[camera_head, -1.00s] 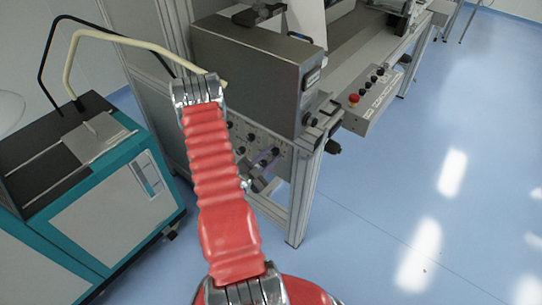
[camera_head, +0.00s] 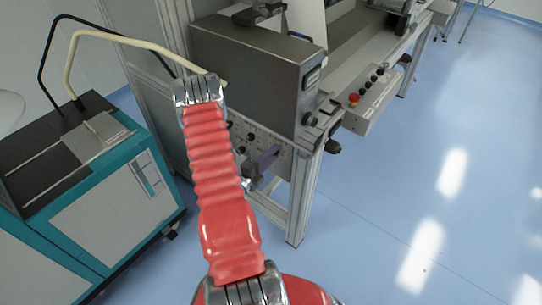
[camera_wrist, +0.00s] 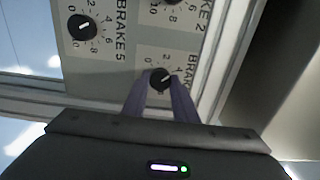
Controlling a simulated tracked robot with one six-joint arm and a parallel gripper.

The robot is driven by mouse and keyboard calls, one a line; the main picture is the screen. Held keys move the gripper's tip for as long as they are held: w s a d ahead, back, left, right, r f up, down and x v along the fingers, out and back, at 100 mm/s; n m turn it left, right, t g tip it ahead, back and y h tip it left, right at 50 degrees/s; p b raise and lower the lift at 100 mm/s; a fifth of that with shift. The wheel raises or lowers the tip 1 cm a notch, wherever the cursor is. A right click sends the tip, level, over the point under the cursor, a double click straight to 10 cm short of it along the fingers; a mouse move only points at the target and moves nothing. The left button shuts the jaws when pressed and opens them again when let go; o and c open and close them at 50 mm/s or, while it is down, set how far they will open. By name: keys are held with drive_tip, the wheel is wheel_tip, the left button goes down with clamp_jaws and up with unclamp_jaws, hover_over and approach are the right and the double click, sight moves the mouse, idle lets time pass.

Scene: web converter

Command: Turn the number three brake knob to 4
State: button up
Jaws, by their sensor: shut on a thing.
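My gripper (camera_wrist: 160,88) has two purple fingers, shut on a small black round knob (camera_wrist: 160,77) in the wrist view. The knob sits on a pale panel, with dial numbers partly visible around it. A light pointer mark shows on its face, but its exact reading is unclear. The printed label beside it begins "BRAK"; its number is cut off from sight. In the head view, my purple fingers (camera_head: 267,160) reach the knob panel under the grey machine box; the held knob is hidden there.
Beside the held knob are the Brake 5 knob (camera_wrist: 82,27) and the Brake 2 knob (camera_wrist: 172,2). A grey frame leg (camera_head: 303,195) stands right of the panel. A teal and white cabinet (camera_head: 110,215) is at left. The blue floor at right is clear.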

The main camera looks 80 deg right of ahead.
drive_tip(key=shift+f+m, duration=0.15)
drive_tip(key=shift+m, duration=1.45)
drive_tip(key=o, duration=1)
drive_tip(key=shift+o, duration=0.2)
drive_tip(key=shift+a, duration=0.1)
drive_tip(key=v, duration=1.3)
drive_tip(key=shift+w+a, duration=0.2)
drive_tip(key=shift+a, duration=0.05)
